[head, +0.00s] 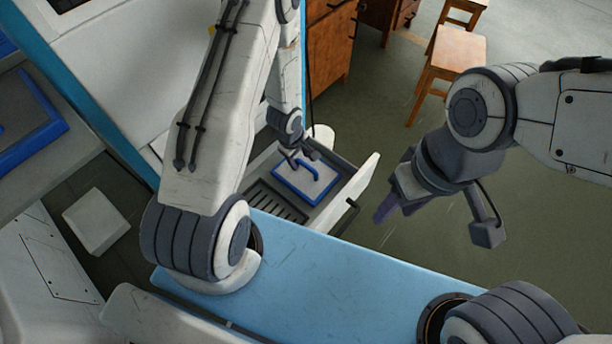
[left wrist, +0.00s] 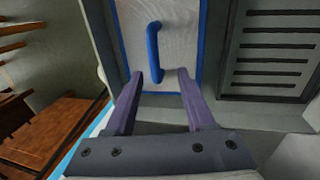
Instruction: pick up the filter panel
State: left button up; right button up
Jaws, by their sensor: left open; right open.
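The filter panel (head: 318,187) is a pale plate with a blue rim and a blue bar handle (head: 309,171). It lies flat in an open grey drawer (head: 352,189). The panel also shows in the left wrist view (left wrist: 182,35). My left gripper (head: 301,159) is over the panel, its jaws open. In the left wrist view its purple fingers (left wrist: 161,74) stand apart, with the lower end of the handle between them in the picture. Whether they touch the panel, I cannot tell. My right gripper (head: 384,213) is open and empty, out to the right of the drawer.
A slotted grille (head: 276,202) lies beside the panel in the drawer. Another blue-framed panel (head: 28,155) lies on a grey surface at the left. A wooden cabinet (head: 332,48) and stools (head: 460,48) stand behind. A pale box (head: 96,221) is on the floor. The floor at right is clear.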

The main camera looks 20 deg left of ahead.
aim_at(305, 164)
pick_arm(q)
jog(key=f, duration=0.2)
jog(key=w+d+f+b, duration=0.1)
jog(key=f, duration=0.2)
jog(key=shift+w+d+f+b, duration=0.15)
jog(key=shift+w+f+b, duration=0.15)
jog(key=shift+f+b, duration=0.05)
grip_shut()
dwell(1.2)
